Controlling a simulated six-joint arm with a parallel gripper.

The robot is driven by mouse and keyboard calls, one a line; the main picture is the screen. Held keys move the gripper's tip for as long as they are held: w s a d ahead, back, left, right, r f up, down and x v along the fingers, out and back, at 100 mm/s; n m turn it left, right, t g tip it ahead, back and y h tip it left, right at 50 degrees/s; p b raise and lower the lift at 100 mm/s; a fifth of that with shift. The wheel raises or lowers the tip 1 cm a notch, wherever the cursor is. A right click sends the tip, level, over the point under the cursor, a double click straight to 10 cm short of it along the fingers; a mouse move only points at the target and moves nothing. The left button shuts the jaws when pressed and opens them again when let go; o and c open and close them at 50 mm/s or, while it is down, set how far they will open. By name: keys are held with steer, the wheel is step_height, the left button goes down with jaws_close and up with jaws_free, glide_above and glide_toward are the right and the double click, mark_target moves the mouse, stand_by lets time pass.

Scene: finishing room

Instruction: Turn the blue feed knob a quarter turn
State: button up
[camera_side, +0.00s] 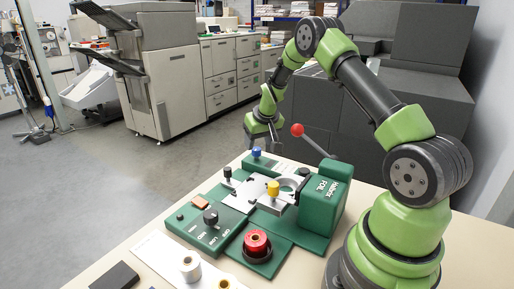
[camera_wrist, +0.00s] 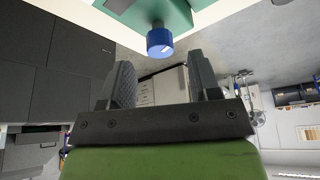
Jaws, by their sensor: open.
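The blue feed knob (camera_side: 256,152) stands at the far edge of the green foil machine (camera_side: 325,205) in the side view. In the wrist view the blue knob (camera_wrist: 160,42) shows at top centre with a white mark on its face, and it sits beyond the fingertips, roughly in line with the gap between them. My gripper (camera_side: 264,140) is above and close to the knob in the side view. In the wrist view my gripper (camera_wrist: 165,75) has its two fingers apart with nothing between them. I see no contact with the knob.
The machine also carries a yellow knob (camera_side: 273,188), a black dial (camera_side: 210,216), an orange button (camera_side: 200,202) and a red-balled lever (camera_side: 297,130) near my gripper. A red roll (camera_side: 257,243) and a white roll (camera_side: 190,266) are nearer the front of the table (camera_side: 160,228).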

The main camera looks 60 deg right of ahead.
mark_target(257, 149)
steer(key=shift+x, duration=1.65)
steer(key=c, duration=0.9)
steer(key=shift+m, duration=0.3)
steer(key=shift+m+g+h, duration=0.3)
steer(key=shift+m+h, duration=0.2)
steer(key=shift+m, duration=0.7)
